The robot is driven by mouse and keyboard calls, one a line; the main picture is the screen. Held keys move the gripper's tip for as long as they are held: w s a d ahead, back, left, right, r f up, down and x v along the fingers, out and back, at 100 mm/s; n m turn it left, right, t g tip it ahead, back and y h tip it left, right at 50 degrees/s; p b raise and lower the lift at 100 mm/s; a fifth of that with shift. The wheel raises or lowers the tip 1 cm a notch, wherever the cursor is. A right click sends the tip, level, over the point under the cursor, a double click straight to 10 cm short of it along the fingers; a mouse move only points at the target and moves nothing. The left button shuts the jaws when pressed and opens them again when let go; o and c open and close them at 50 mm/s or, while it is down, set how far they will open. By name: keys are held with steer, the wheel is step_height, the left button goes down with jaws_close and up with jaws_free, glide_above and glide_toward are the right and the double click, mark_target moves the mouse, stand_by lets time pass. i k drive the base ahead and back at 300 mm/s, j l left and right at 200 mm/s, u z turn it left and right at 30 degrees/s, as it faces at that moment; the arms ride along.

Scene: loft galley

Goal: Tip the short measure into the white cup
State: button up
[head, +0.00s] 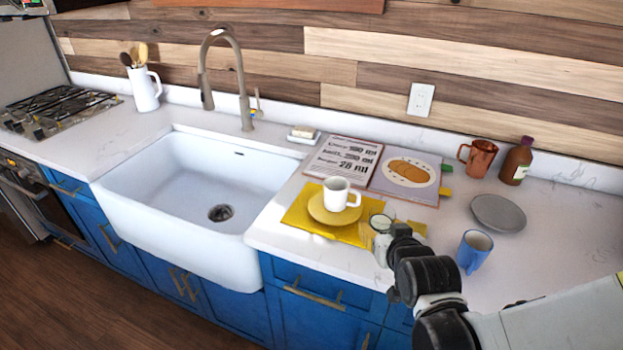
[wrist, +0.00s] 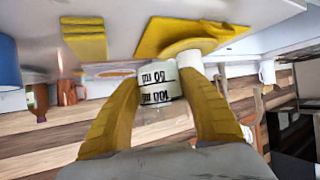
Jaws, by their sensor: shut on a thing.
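The short measure (wrist: 157,83) is a small clear vessel with black ml markings, held between my gripper's yellow fingers (wrist: 160,100). In the head view, the measure's round rim (head: 380,221) shows just above my gripper (head: 384,246), at the right front of the yellow cloth. It looks about upright; its contents are unclear. The white cup (head: 337,193) stands upright on a yellow saucer (head: 334,210), left of and behind the measure, apart from it. In the wrist view, which is upside down, the cup (wrist: 189,60) shows partly behind the measure and a finger.
A yellow cloth (head: 297,213) lies under the saucer. An open book (head: 345,160) lies behind it. A blue mug (head: 474,251), grey plate (head: 498,213), copper mug (head: 478,157) and brown bottle (head: 516,162) stand right. The sink (head: 185,187) is left. Counter at far right is clear.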

mark_target(336, 189)
steer(key=k+l+u, duration=0.15)
steer(key=l+u, duration=0.2)
steer(key=u, duration=0.15)
steer(key=k+l+u, duration=0.2)
steer(key=u, duration=0.3)
steer(key=i+l, duration=0.4)
